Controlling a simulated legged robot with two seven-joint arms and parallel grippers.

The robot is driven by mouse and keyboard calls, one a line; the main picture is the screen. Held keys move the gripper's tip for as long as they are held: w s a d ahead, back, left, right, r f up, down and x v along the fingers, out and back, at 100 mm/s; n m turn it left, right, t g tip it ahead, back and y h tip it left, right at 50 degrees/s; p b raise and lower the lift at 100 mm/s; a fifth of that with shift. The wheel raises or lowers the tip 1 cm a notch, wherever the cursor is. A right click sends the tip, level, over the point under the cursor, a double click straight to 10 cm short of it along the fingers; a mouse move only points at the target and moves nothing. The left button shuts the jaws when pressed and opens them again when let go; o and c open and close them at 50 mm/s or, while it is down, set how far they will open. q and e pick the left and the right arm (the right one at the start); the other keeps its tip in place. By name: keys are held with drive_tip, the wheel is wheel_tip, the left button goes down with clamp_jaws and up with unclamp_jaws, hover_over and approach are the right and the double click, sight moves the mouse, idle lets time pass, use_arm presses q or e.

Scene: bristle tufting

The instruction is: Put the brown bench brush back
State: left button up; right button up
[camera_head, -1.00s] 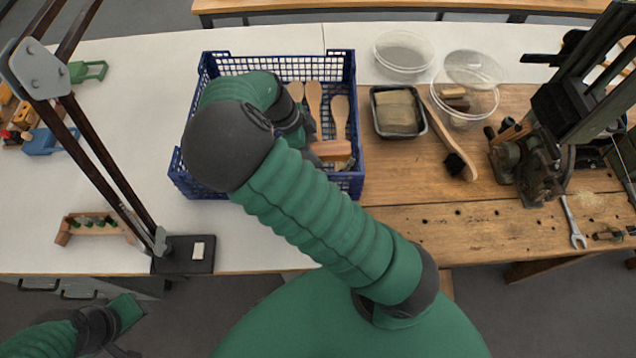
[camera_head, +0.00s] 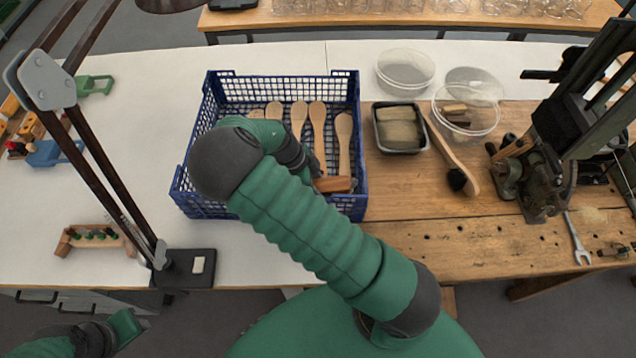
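The blue mesh crate (camera_head: 364,140) stands on the white tabletop, with several light wooden brush handles (camera_head: 318,122) leaning up inside. A reddish-brown block (camera_head: 334,184), perhaps the brown brush's body, shows in the crate's front right part; its bristles are not visible. My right gripper (camera_head: 310,170) points down into the crate beside this block, mostly behind my green arm. I cannot tell whether its fingers hold the block. My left gripper (camera_head: 125,326) hangs low at the bottom left, away from the crate, its fingers unclear.
A wooden brush with dark bristles (camera_head: 456,166) lies right of the crate, near a black tray (camera_head: 404,149) and clear tubs (camera_head: 468,110). A machine (camera_head: 540,175) and spanner (camera_head: 578,240) are further right. A lamp base (camera_head: 185,268) stands front left.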

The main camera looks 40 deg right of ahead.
drive_tip(key=shift+w+a+r, duration=0.1)
drive_tip(key=shift+a+r, duration=0.1)
drive_tip(key=shift+a, duration=0.55)
drive_tip(key=shift+w+a+r, duration=0.1)
drive_tip(key=shift+w+r, duration=0.1)
drive_tip(key=shift+w, duration=0.05)
drive_tip(key=r, duration=0.2)
drive_tip(key=w+r, duration=0.1)
drive_tip(key=r, duration=0.3)
drive_tip(key=shift+w+r, duration=0.25)
drive_tip(key=shift+w, duration=0.15)
use_arm(q)
drive_tip(key=shift+w+a, duration=0.2)
drive_tip(key=shift+a, duration=0.05)
use_arm(e)
drive_tip(key=shift+a+v, duration=0.25)
drive_tip(key=shift+v, duration=1.85)
drive_tip(key=shift+s+f, duration=0.1)
